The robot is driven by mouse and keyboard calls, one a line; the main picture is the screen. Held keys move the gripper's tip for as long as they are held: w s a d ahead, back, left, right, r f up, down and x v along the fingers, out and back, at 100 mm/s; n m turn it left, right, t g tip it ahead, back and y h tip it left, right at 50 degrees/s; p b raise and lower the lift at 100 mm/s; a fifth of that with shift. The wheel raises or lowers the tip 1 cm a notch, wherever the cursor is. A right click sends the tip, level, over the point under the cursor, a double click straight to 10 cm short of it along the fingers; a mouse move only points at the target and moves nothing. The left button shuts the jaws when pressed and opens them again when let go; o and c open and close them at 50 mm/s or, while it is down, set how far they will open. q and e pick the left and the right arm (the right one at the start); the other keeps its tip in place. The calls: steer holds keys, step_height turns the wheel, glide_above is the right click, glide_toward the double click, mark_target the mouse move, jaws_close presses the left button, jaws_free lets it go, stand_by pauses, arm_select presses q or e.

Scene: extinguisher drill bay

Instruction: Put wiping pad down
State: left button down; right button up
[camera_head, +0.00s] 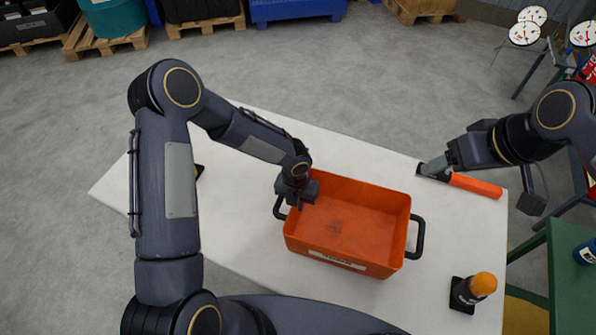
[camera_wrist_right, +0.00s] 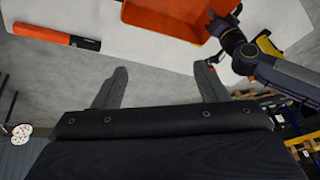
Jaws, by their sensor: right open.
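I cannot pick out a wiping pad for certain in either view. My right gripper (camera_head: 436,166) is over the table's far right edge. In the right wrist view its two fingers (camera_wrist_right: 159,84) are spread apart with nothing between them. My left gripper (camera_head: 297,196) is at the left wall of the orange crate (camera_head: 388,262), by its left handle. Its fingers are too small and dark to tell whether they hold anything. The crate looks empty inside. A black and yellow item (camera_head: 199,171) lies on the table, mostly hidden behind my left arm.
An orange bar with a black end (camera_head: 475,186) lies on the white table (camera_head: 245,225) near my right gripper. A dark bottle with an orange cap (camera_head: 481,285) stands at the front right. A green table (camera_head: 572,285) is at the right.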

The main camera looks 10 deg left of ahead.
steer(key=w+a+f+n+g+h, duration=0.1)
steer(key=w+a+f+n, duration=0.3)
steer(key=w+a, duration=0.6)
steer(key=w+a+f+n+g, duration=0.1)
steer(key=w+a+f+n, duration=0.3)
steer(key=w+a, duration=0.6)
steer(key=a+f+n, duration=0.1)
steer(key=a+f, duration=0.3)
steer(key=f, duration=0.3)
steer(key=a+f+n+g+h, duration=0.1)
steer(key=a+f, duration=0.3)
steer(key=f, duration=0.4)
steer(key=a+f+n+h, duration=0.1)
steer(key=a+f, duration=0.3)
steer(key=f, duration=0.4)
steer(key=shift+w+g, duration=0.2)
steer(key=shift+g, duration=0.1)
steer(key=shift+w+d+f, duration=0.1)
steer(key=shift+w+f, duration=0.05)
steer(key=shift+f, duration=1.4)
steer(key=shift+w+d+f, duration=0.1)
steer(key=shift+f, duration=1.4)
steer(key=shift+c, duration=0.3)
steer(key=shift+r, duration=0.1)
steer(key=c, duration=1.1)
